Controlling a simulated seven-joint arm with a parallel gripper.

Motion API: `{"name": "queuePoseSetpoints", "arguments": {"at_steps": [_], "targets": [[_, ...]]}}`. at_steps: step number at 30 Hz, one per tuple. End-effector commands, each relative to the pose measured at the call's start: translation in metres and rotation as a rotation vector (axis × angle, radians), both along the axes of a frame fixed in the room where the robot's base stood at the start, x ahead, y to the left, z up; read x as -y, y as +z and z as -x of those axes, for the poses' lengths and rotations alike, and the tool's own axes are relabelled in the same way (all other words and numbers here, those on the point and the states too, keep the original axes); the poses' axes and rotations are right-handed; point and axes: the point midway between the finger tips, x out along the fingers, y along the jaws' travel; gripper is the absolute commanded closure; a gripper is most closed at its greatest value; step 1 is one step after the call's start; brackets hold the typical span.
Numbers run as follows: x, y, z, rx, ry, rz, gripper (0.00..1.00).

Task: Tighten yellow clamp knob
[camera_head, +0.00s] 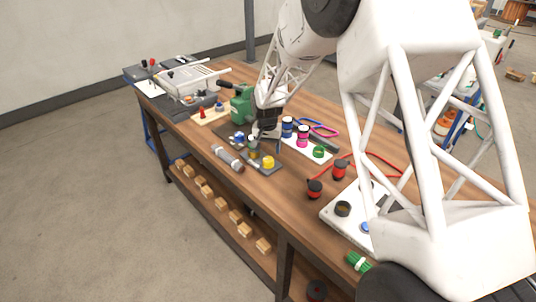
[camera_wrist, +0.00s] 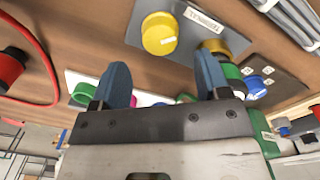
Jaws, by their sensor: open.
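The yellow clamp knob (camera_head: 268,161) sits on a small dark grey plate (camera_head: 260,170) near the front edge of the bench. In the wrist view the yellow knob (camera_wrist: 159,33) is at the top centre, on a grey plate with a lettered white label (camera_wrist: 205,19). My gripper (camera_wrist: 163,82) is open, its two blue fingers apart with nothing held between them. The knob lies beyond the fingertips, not between them. In the head view my gripper (camera_head: 258,138) hangs over the bench just behind and left of the knob, its fingers partly hidden.
A grey cylinder (camera_head: 228,158) lies left of the plate. A white board (camera_head: 308,145) with blue, magenta and green caps stands to the right. Red-and-black parts (camera_head: 315,188) and a red hose (camera_head: 375,160) lie farther right. A green machine (camera_head: 241,104) stands behind.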

Motion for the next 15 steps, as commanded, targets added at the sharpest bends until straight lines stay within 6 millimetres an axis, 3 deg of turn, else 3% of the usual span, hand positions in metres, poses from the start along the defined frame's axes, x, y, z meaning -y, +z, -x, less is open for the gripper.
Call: {"name": "queuePoseSetpoints", "arguments": {"at_steps": [6,15], "targets": [[-0.001,0.021,0.000,0.000,0.000,0.000,0.31],[-0.001,0.027,0.000,0.000,0.000,0.000,0.31]]}}
